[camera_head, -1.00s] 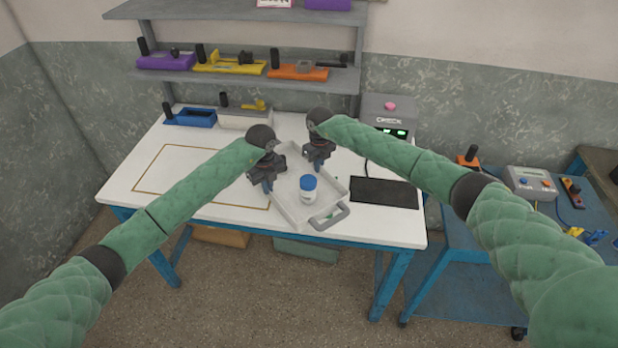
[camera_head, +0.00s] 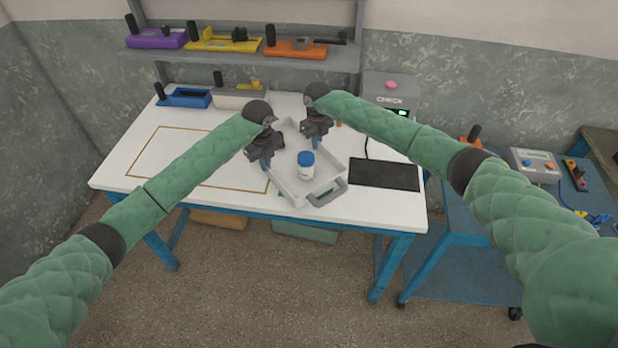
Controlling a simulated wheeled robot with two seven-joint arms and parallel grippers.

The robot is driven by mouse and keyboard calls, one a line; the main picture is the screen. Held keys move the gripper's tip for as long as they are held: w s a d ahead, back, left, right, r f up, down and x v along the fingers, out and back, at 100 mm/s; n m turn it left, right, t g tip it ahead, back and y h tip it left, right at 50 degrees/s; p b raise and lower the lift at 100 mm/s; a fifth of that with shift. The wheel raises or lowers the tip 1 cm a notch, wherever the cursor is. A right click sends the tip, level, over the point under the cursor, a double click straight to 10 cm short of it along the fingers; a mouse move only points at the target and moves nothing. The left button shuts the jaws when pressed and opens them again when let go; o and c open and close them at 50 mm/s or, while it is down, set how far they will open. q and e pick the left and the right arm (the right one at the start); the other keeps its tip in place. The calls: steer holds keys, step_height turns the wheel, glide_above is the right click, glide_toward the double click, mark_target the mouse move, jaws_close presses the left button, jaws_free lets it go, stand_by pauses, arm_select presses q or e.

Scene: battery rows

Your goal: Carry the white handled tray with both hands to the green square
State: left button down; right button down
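The white handled tray (camera_head: 298,192) is on or just above the right-middle of the white table, turned at an angle, its near handle (camera_head: 329,193) toward me. A white bottle with a blue cap (camera_head: 306,165) stands in it. Small bits of green (camera_head: 281,193) show beside the tray and through its handle; the green square seems mostly hidden beneath. My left gripper (camera_head: 265,164) is at the tray's left side. My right gripper (camera_head: 316,142) is at its far right side. Their fingers are small and dark, and I cannot tell whether they grip the tray.
A yellow-brown outlined rectangle (camera_head: 155,150) marks clear table on the left. A black mat (camera_head: 385,174) lies right of the tray. A grey device (camera_head: 390,95) and blue (camera_head: 184,97) and white (camera_head: 240,97) holders stand at the back. A blue cart (camera_head: 470,215) stands right.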

mark_target(267, 174)
arm_select(q)
steer(key=shift+s+f+b, duration=0.1)
steer(key=shift+f+b, duration=0.25)
arm_select(e)
steer(key=shift+s+f, duration=0.1)
steer(key=shift+f, duration=0.3)
arm_select(q)
steer(key=shift+f+b, duration=0.5)
steer(key=shift+f, duration=0.2)
arm_select(e)
steer(key=shift+f, duration=0.7)
arm_select(q)
steer(key=shift+f+b, duration=0.4)
steer(key=shift+b, duration=0.15)
arm_select(e)
steer(key=shift+f, duration=0.4)
arm_select(q)
steer(key=shift+f+b, duration=0.5)
steer(key=shift+f, duration=0.1)
arm_select(e)
steer(key=shift+f, duration=0.6)
arm_select(q)
steer(key=c, duration=1.6)
jaws_free()
steer(key=shift+r, duration=0.15)
arm_select(e)
steer(key=c, duration=1.6)
jaws_free()
steer(key=shift+r, duration=0.15)
